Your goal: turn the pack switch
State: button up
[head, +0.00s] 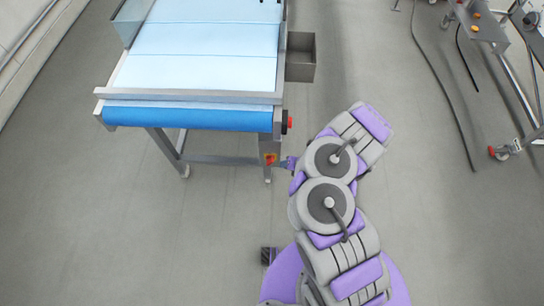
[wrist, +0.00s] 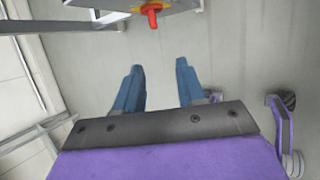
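The switch is a red knob on a yellow plate, on a grey box at the right front leg of the conveyor. It shows in the head view (head: 270,158) and at the top edge of the wrist view (wrist: 152,12), where the top of it is cut off. My gripper (wrist: 160,75) has its two blue fingers apart with nothing between them. In the wrist view the knob lies beyond the fingertips, near the middle, and is not touched. In the head view my gripper (head: 289,163) is small, just right of the switch, and partly hidden by my arm.
The conveyor (head: 190,118) with its blue belt stands at the upper left. A red button (head: 290,122) sits on its right side, above the switch. A grey open bin (head: 301,58) sticks out farther back. Cables (head: 440,85) lie at the right. The floor around is mostly clear.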

aim_at(272, 162)
jog(key=shift+m+t, duration=0.3)
jog(key=b+x, duration=0.2)
jog(key=x, duration=0.4)
jog(key=b+x, duration=0.3)
jog(key=x, duration=0.2)
jog(key=b+x, duration=0.3)
jog(key=x, duration=0.3)
jog(key=shift+w+a, duration=0.4)
jog(key=shift+w, duration=0.15)
jog(key=shift+r, duration=0.1)
jog(key=shift+c, duration=0.4)
grip_shut()
